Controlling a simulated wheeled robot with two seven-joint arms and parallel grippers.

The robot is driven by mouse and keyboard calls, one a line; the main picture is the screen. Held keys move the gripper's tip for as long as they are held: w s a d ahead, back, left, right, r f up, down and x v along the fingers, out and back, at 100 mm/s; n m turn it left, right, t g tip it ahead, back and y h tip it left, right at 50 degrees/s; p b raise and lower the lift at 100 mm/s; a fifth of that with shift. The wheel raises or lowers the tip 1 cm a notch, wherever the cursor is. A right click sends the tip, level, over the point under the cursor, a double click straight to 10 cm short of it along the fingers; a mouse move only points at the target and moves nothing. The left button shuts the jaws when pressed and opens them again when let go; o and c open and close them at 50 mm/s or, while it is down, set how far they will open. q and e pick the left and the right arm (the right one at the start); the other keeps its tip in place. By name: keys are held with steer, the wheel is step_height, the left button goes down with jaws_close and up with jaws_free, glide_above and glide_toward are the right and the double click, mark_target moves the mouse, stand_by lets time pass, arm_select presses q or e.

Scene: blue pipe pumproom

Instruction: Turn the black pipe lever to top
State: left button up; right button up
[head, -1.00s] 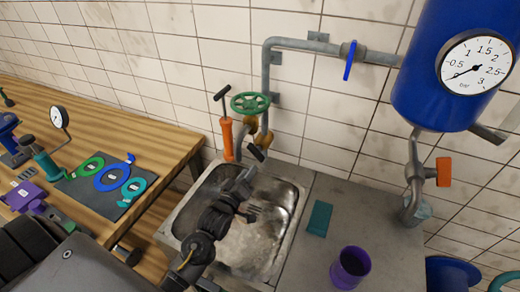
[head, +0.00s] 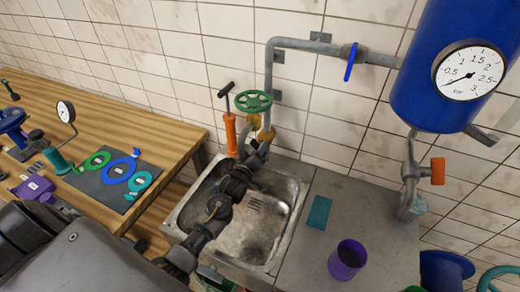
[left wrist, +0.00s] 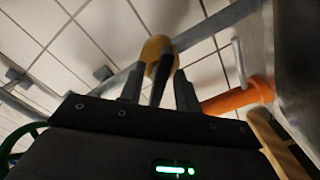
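My left gripper (head: 258,152) reaches over the sink to the lower end of the wall pipe (head: 267,90), below the green handwheel (head: 253,101). In the left wrist view, its two fingers (left wrist: 158,92) are apart, with the black lever (left wrist: 159,86) between them. The lever runs from a brass-coloured fitting (left wrist: 158,55) on the pipe. Gaps show between lever and fingers, and I cannot tell if either touches. In the head view the gripper and arm hide most of the lever. My right gripper is not in view.
An orange pump with a black T-handle (head: 230,135) stands just left of the pipe. The metal sink (head: 285,225) lies below my arm. A purple cup (head: 346,260) and teal block (head: 319,212) are on the counter. A wooden bench (head: 165,130) is at left.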

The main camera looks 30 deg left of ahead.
arm_select(q)
steer(key=c, duration=0.7)
steer(key=shift+d, duration=0.3)
jaws_close()
steer(key=shift+a, duration=0.2)
steer(key=n, duration=0.4)
steer(key=shift+r+n+p, duration=0.1)
steer(key=shift+n+p, duration=0.25)
steer(key=shift+n, duration=0.05)
steer(key=shift+n+p, duration=0.5)
steer(key=shift+n, duration=1.6)
steer(key=o, duration=0.7)
jaws_free()
